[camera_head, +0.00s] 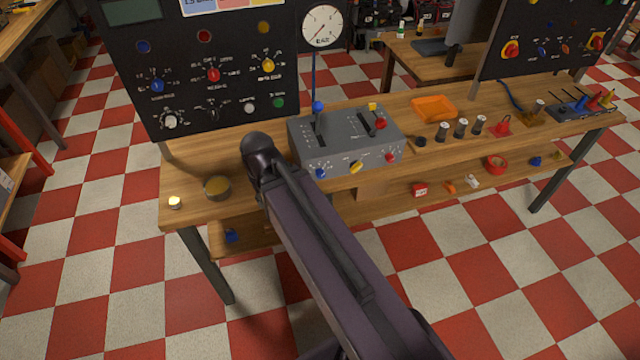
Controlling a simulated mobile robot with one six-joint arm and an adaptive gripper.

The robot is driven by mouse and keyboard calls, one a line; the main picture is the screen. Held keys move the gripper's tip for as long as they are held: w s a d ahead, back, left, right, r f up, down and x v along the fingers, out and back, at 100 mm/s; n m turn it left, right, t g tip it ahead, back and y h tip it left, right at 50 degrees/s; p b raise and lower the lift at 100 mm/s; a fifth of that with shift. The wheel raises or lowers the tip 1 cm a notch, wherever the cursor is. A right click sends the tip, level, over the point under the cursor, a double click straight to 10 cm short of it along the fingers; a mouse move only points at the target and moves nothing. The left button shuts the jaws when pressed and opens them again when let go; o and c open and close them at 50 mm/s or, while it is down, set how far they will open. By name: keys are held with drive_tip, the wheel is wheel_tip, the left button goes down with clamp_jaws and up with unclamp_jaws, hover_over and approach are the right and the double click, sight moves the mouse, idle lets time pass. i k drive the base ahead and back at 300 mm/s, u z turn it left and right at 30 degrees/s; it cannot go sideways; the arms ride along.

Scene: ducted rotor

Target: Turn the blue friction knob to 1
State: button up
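A blue knob (157,86) sits at the left of the dial row on the black upright panel (225,115), with small white marks around it. Another blue knob (320,173) is on the front face of the grey control box (345,150), left of a yellow knob (356,167) and a red knob (389,157). The labels are too small to read, so I cannot tell which blue knob is the friction knob or where either points. My dark arm rises from the bottom to just left of the grey box. My gripper does not show.
The wooden bench (185,190) carries the panel and box. A round gauge (322,26) stands above the box. A brass bowl (217,188) and small candle (175,202) are at the left front. An orange tray (434,108) and several dark cylinders lie right.

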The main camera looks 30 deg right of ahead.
sight(320, 173)
drive_tip(key=u, duration=0.05)
drive_tip(key=k, duration=1)
drive_tip(key=z, duration=0.4)
drive_tip(key=i, duration=1)
drive_tip(key=z, duration=0.1)
drive_tip(key=k, duration=0.6)
